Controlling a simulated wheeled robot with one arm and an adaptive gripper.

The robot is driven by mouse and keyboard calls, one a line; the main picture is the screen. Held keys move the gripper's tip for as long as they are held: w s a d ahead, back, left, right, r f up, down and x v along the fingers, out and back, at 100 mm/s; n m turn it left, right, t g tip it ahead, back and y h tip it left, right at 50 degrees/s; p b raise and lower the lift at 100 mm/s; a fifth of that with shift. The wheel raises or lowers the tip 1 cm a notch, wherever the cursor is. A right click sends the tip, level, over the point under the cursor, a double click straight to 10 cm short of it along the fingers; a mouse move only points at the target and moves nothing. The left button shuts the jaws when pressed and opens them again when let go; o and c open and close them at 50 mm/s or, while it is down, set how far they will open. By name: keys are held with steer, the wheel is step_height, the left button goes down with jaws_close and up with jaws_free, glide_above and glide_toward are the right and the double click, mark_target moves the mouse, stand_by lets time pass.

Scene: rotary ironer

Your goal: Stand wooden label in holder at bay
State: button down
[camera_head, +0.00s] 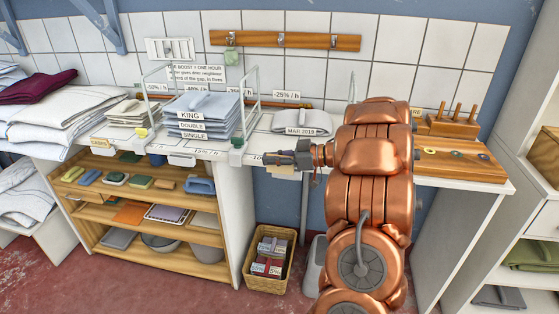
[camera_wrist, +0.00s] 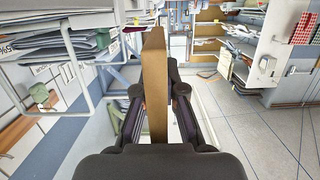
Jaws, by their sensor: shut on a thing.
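My gripper (camera_head: 284,158) is in front of the white counter's front edge, pointing left. In the wrist view my gripper (camera_wrist: 155,105) is shut on the wooden label (camera_wrist: 155,75), a flat tan board seen edge-on and upright between the fingers. Wire-divided bays stand on the counter left of the gripper; one holds a blue linen stack (camera_head: 205,115) with KING, DOUBLE and SINGLE tags. A pale holder-like piece (camera_head: 182,160) sits on the counter's front edge; I cannot tell which holder is meant.
A wooden peg block (camera_head: 452,125) is at the right. Wooden shelves (camera_head: 150,190) and a basket (camera_head: 268,258) are below. Wire dividers (camera_head: 257,95) rise left of my gripper.

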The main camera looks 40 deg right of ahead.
steer(key=shift+w+d+f+p, duration=0.1)
steer(key=shift+w+d, duration=0.2)
steer(key=shift+d, duration=0.4)
steer(key=shift+w+d+f+p, duration=0.1)
steer(key=shift+w+d, duration=0.15)
steer(key=shift+d, duration=0.5)
steer(key=shift+w+d+f+p, duration=0.1)
steer(key=shift+w+d, duration=0.2)
steer(key=shift+d, duration=0.4)
steer(key=shift+f, duration=1.65)
steer(key=shift+f, duration=0.2)
steer(key=c, duration=1.3)
jaws_free()
steer(key=shift+o, duration=0.2)
steer(key=shift+r, duration=0.15)
steer(key=shift+s+d, duration=0.15)
steer(key=shift+s, duration=0.05)
steer(key=v, duration=1.1)
steer(key=shift+s+r+b, duration=0.15)
steer(key=shift+s+b, duration=0.05)
steer(key=shift+b, duration=0.2)
